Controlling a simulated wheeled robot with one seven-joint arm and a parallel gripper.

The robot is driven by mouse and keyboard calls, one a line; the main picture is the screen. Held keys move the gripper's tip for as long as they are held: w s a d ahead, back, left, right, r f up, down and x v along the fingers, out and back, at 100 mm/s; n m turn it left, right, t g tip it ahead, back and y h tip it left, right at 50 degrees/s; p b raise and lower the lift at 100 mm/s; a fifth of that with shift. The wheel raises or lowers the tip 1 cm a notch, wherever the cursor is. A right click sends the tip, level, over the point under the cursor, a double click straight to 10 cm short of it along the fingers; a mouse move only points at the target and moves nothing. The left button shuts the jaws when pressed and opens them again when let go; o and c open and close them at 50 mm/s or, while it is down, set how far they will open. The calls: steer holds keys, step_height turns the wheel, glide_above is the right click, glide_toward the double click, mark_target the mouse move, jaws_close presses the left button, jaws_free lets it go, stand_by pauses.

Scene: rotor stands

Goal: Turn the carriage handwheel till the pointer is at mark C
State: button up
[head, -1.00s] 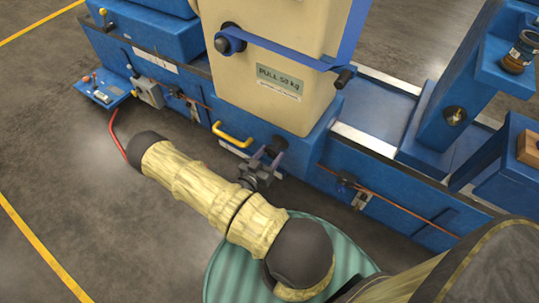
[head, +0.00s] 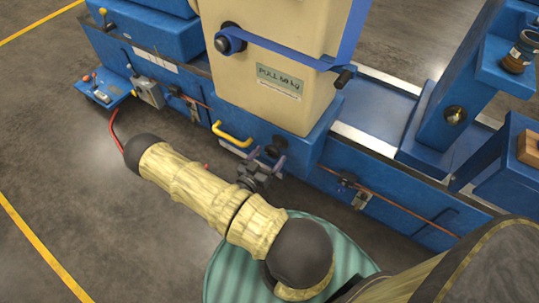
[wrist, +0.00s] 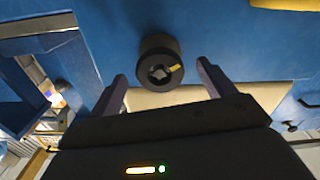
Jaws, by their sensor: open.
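My gripper (head: 267,159) is close to the front face of the blue carriage (head: 300,148), below the cream block. In the wrist view my gripper (wrist: 162,72) is open, with one finger on either side of a round black hub (wrist: 159,66). The hub has a hollow centre and a small yellow mark. The fingers look apart from it. It shows as a small dark shape between the fingers in the head view (head: 278,141). I cannot tell whether this hub is part of the handwheel. No wheel rim, pointer or mark C can be made out.
A yellow handle (head: 232,135) is on the carriage just left of my gripper. The cream block (head: 270,60) carries a pull label and blue straps. A small control panel (head: 103,91) with a red cable is at the left. Grey floor (head: 60,150) is clear there.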

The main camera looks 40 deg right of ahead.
steer(key=shift+v, duration=1.3)
steer(key=n, duration=0.3)
steer(key=shift+n, duration=0.4)
steer(key=n, duration=0.4)
steer(key=shift+n+b, duration=0.4)
steer(key=n, duration=0.3)
steer(key=shift+n, duration=0.3)
steer(key=n, duration=0.3)
steer(key=shift+n+b, duration=0.4)
steer(key=shift+d, duration=0.1)
